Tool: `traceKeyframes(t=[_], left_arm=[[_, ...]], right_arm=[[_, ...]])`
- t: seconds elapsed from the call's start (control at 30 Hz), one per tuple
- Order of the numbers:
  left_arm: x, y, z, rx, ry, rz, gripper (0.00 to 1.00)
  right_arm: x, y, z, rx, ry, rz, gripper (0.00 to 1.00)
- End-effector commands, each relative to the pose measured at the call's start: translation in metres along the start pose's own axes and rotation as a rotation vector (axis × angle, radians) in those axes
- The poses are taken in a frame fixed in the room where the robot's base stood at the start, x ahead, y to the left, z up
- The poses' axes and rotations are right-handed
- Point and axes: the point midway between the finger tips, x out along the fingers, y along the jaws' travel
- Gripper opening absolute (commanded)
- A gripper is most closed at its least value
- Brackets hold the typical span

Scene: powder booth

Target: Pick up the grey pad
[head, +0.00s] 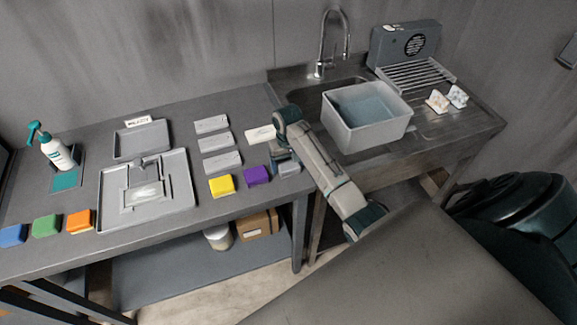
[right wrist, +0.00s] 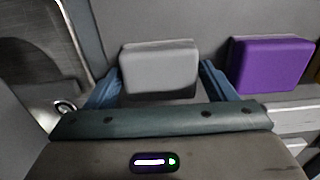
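The grey pad (head: 289,170) lies at the right end of the pad row near the table's front edge, partly covered by my right gripper (head: 281,158). In the right wrist view the grey pad (right wrist: 160,68) sits between the tips of the two blue fingers, with a small gap showing on the right side. The right gripper is open, with one finger at each side of the pad. My left gripper is not in view.
A purple pad (head: 256,175) lies close beside the grey one, then a yellow pad (head: 221,185). Several grey plates (head: 220,141) lie behind. A sink basin with a grey tub (head: 368,118) stands to the right. A metal tray (head: 180,195) lies left.

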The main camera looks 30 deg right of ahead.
Motion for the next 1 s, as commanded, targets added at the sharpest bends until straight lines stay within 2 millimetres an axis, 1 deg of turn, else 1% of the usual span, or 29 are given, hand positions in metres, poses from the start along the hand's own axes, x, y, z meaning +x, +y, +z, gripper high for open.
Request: traceKeyframes(t=[0.03, 0.1, 0.17, 0.43, 0.57, 0.73, 0.83, 0.9, 1.0], left_arm=[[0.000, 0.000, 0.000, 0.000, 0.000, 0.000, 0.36], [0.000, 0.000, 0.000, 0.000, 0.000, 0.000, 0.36], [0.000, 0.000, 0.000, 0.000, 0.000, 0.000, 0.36], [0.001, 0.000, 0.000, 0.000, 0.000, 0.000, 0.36], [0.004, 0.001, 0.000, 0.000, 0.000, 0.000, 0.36], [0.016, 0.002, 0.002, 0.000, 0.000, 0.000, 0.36], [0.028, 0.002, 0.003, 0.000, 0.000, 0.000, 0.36], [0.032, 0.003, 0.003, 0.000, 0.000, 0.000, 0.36], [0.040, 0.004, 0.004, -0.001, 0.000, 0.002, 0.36]], right_arm=[[0.000, 0.000, 0.000, 0.000, 0.000, 0.000, 0.67], [0.000, 0.000, 0.000, 0.000, 0.000, 0.000, 0.54], [0.000, 0.000, 0.000, 0.000, 0.000, 0.000, 0.43], [-0.001, 0.000, 0.000, 0.000, 0.000, 0.000, 0.43], [-0.004, 0.000, -0.001, 0.000, 0.002, 0.000, 0.43], [-0.018, 0.000, -0.001, 0.000, 0.005, 0.000, 0.43], [-0.034, 0.000, -0.002, -0.001, 0.007, 0.000, 0.43], [-0.032, -0.017, 0.011, -0.003, 0.002, -0.004, 0.43], [-0.035, -0.034, 0.023, -0.003, 0.002, -0.004, 0.43]])
